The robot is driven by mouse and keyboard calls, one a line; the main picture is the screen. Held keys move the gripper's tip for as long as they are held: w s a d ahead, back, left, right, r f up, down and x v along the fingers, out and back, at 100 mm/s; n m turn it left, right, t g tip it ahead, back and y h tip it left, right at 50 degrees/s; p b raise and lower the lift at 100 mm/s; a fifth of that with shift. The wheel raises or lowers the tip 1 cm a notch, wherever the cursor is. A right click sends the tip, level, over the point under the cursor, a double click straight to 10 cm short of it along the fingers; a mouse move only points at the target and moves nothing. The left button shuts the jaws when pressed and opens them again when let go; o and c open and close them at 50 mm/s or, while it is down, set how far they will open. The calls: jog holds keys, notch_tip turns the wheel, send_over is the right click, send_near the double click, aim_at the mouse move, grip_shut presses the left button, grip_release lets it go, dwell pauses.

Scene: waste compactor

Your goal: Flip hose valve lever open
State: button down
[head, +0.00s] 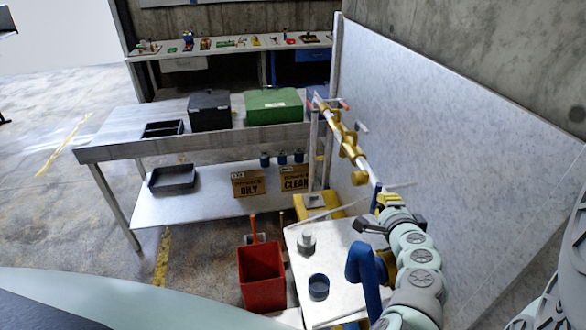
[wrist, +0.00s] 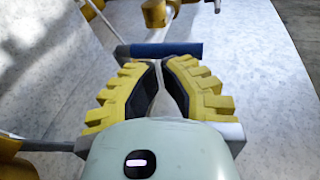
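The blue lever grip (wrist: 168,50) lies crosswise just beyond my fingertips in the wrist view. My gripper (wrist: 162,64) has yellow fingers with black pads, bent inward so that the tips nearly meet. No object is clearly held between them; whether the tips touch the blue grip is unclear. In the head view, my gripper (head: 390,198) is beside the near end of a pale pipe with brass-coloured fittings (head: 347,147). The pipe runs along the grey panel. The valve body cannot be made out clearly, and the arm hides part of this area.
The upright grey panel (head: 430,120) stands close behind the pipe. A low white surface (head: 330,252) holds a dark blue cup (head: 318,287). A blue curved part (head: 365,272) rises near my arm. A red bin (head: 262,272) and a metal table (head: 110,145) stand left.

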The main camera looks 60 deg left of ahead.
jog(key=shift+w+a, duration=0.15)
jog(key=shift+a, duration=0.2)
jog(key=shift+r+p, duration=0.1)
jog(key=shift+p, duration=0.3)
